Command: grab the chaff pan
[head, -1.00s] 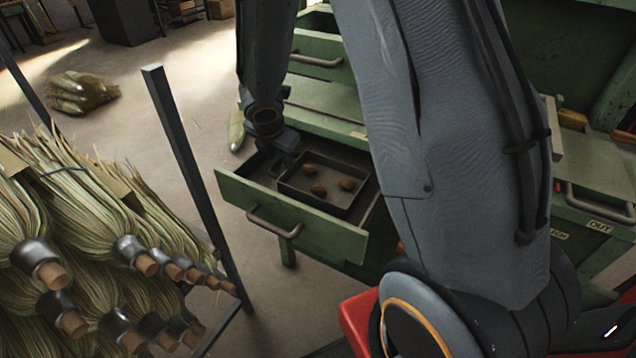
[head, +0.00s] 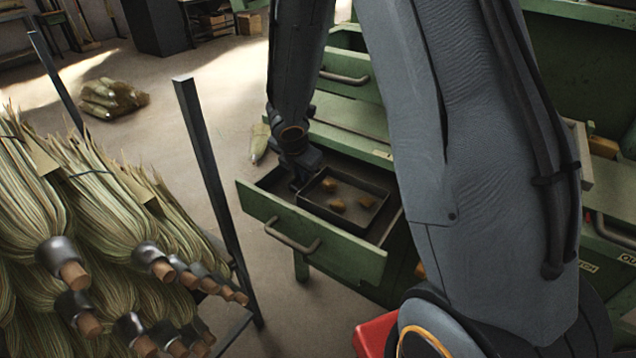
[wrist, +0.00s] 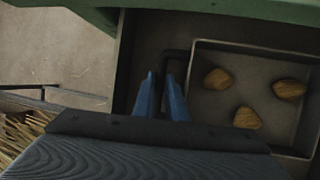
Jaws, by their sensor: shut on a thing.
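The chaff pan (head: 341,212) is a shallow dark rectangular tray inside the open green drawer (head: 312,240). It holds three brown lumps (head: 337,204). In the wrist view the pan (wrist: 252,48) is at the right, with a dark looped handle (wrist: 177,53) on its left side. My gripper (wrist: 163,98) has its blue fingers on either side of this handle, shut on it. In the head view my gripper (head: 301,178) reaches down into the drawer at the pan's left end; its fingertips are hard to make out there.
The drawer belongs to a green workbench (head: 345,115), with another drawer (head: 350,75) partly open behind. A dark metal post (head: 212,180) and a rack of brooms (head: 110,230) stand at the left. A broom bundle (head: 112,98) lies on the floor. Open floor lies behind the post.

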